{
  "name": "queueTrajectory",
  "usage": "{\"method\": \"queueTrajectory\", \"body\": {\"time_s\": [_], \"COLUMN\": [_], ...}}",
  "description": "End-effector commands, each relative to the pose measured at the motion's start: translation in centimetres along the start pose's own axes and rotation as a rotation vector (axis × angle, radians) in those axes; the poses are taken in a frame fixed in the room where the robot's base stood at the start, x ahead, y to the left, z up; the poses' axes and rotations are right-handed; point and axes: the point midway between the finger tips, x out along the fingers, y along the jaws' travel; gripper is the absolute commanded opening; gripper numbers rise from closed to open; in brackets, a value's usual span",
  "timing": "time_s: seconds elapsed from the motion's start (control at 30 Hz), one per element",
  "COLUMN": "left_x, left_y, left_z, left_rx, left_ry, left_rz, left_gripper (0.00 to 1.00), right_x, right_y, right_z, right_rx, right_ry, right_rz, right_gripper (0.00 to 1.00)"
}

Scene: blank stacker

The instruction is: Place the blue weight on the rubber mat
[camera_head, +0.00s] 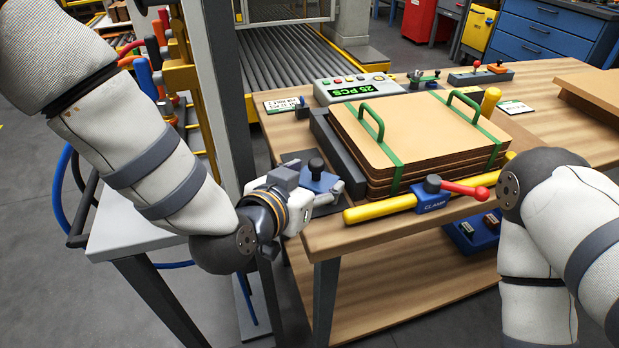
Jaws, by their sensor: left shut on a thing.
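The blue weight (320,181) with a black knob on top is at the table's near left corner. My left gripper (318,190) is shut on it, coming in from the left. The weight looks upright. The dark rubber mat (297,157) lies flat on the table around and beneath it, partly hidden by the gripper. I cannot tell whether the weight touches the mat or is held just above it. My right arm shows at the right edge, but its gripper is not in view.
Stacked cardboard blanks (415,130) with green straps and handles stand right of the mat. A yellow bar (380,208) with a blue clamp (433,196) and red lever runs along the front. A counter (355,88) reading 25 PCS stands behind. A grey post (222,90) rises at left.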

Motion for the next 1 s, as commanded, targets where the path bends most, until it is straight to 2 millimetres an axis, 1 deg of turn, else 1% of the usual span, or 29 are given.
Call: {"method": "queueTrajectory", "body": {"time_s": [0.03, 0.07, 0.1, 0.37, 0.47, 0.57, 0.7, 0.8, 0.9, 1.0], "left_x": [-0.2, -0.2, -0.2, -0.3, -1.1, -3.5, -7.5, -9.8, -11.5, -12.2], "left_y": [0.2, 0.2, 0.2, 0.1, 0.1, 0.1, 0.1, 0.1, 0.1, 0.1], "left_z": [-0.3, -0.1, -0.2, -0.5, -0.7, -1.0, -1.1, -1.0, -1.1, -0.8], "left_rx": [0.004, 0.004, 0.004, 0.004, 0.006, 0.009, 0.01, 0.008, 0.01, 0.008], "left_ry": [0.003, -0.002, -0.001, 0.004, 0.007, 0.011, 0.014, 0.014, 0.017, 0.013], "left_rz": [0.005, 0.005, 0.005, 0.003, 0.002, 0.001, 0.001, 0.001, 0.0, 0.0], "left_gripper": [0.0, 0.64, 0.68, 0.68, 0.68, 0.68, 0.68, 0.68, 0.68, 0.68], "right_x": [-0.2, -0.3, -0.3, -0.3, -0.6, -1.4, -2.6, -3.2, -4.2, -4.5], "right_y": [0.0, 0.0, 0.0, 0.0, 0.0, -0.1, -0.1, -0.1, -0.1, -0.1], "right_z": [-0.2, -0.2, -0.2, -0.3, -0.5, -0.9, -1.6, -2.0, -2.7, -2.9], "right_rx": [0.0, 0.0, 0.0, 0.0, 0.0, 0.0, 0.0, -0.001, -0.001, -0.001], "right_ry": [0.008, 0.009, 0.01, 0.011, 0.02, 0.044, 0.08, 0.098, 0.132, 0.142], "right_rz": [0.0, 0.0, 0.0, -0.001, -0.001, -0.002, -0.003, -0.004, -0.006, -0.006], "right_gripper": [0.4, 0.4, 0.4, 0.4, 0.4, 0.4, 0.4, 0.4, 0.4, 0.4]}}
